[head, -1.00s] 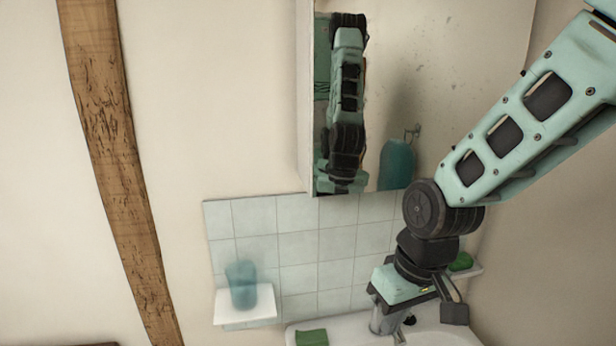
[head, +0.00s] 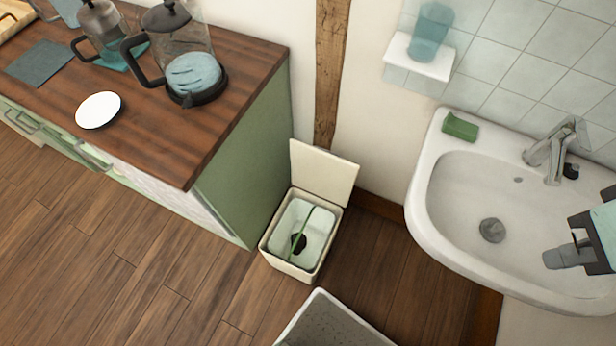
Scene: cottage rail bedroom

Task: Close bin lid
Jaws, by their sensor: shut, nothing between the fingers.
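A small cream bin (head: 292,270) stands on the floor between the green cabinet and the sink. Its lid (head: 324,172) is open, standing up at the back near the wall. Inside the bin show a pale liner, a thin green strip and a dark round thing. My gripper (head: 556,258) is at the right edge, over the sink basin, well to the right of the bin. Its fingers are shut and hold nothing. Part of it is cut off by the frame edge.
The sink (head: 440,240) with a tap (head: 553,150) is at the right. A wooden-topped green cabinet (head: 240,150) stands left of the bin, bearing a kettle (head: 190,75) and a white plate (head: 98,110). A grey-white container (head: 330,325) is in front. Floor at left is clear.

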